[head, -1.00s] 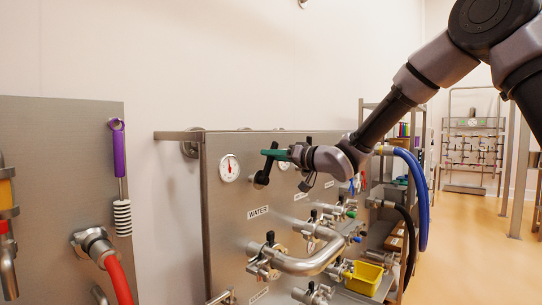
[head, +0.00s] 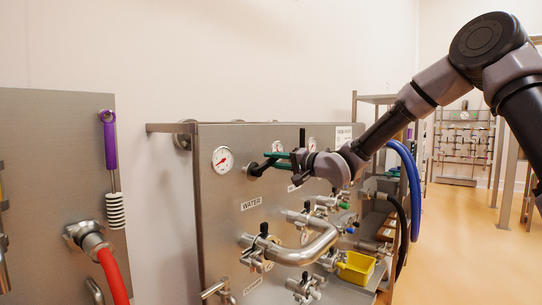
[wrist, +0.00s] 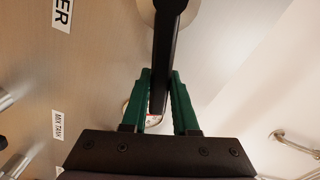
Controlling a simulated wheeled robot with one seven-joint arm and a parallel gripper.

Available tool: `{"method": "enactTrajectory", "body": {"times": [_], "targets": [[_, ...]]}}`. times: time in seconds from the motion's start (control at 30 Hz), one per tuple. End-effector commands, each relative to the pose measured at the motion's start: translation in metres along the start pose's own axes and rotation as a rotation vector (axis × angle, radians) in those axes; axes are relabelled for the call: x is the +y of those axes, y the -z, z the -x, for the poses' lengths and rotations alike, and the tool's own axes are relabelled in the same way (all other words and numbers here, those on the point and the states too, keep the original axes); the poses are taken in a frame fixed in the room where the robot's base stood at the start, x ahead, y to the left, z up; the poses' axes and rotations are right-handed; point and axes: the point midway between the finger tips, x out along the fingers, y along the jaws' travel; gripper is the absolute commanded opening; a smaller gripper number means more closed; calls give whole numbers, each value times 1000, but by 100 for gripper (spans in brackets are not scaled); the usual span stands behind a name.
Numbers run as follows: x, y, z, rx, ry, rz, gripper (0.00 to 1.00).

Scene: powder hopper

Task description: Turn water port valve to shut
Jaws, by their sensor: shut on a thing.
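A black lever (head: 256,169) sits on the steel panel (head: 225,190), just above the WATER label (head: 251,204). My gripper (head: 275,160) has its green fingers shut on the lever's handle and comes from the right. In the head view the lever now leans well over to the right from its pivot. In the wrist view the black handle (wrist: 160,55) runs up between the two green fingers (wrist: 158,100), towards a round base at the top edge. Below the WATER label is a port with a small black handle (head: 264,229), clear of my gripper.
A pressure gauge (head: 223,160) is just left of the lever. A curved steel pipe (head: 305,252) and several port valves stick out below. A yellow bin (head: 356,267) and a blue hose (head: 412,185) are at the right. The floor (head: 460,250) there is open.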

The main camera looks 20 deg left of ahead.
Motion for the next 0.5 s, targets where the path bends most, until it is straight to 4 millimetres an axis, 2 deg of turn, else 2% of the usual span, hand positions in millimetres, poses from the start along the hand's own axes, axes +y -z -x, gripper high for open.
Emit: {"method": "enactTrajectory", "body": {"times": [0.33,0.5], "targets": [[4,0,0,-1,-2,-32,0],[20,-2,1,1,-3,-207,0]]}}
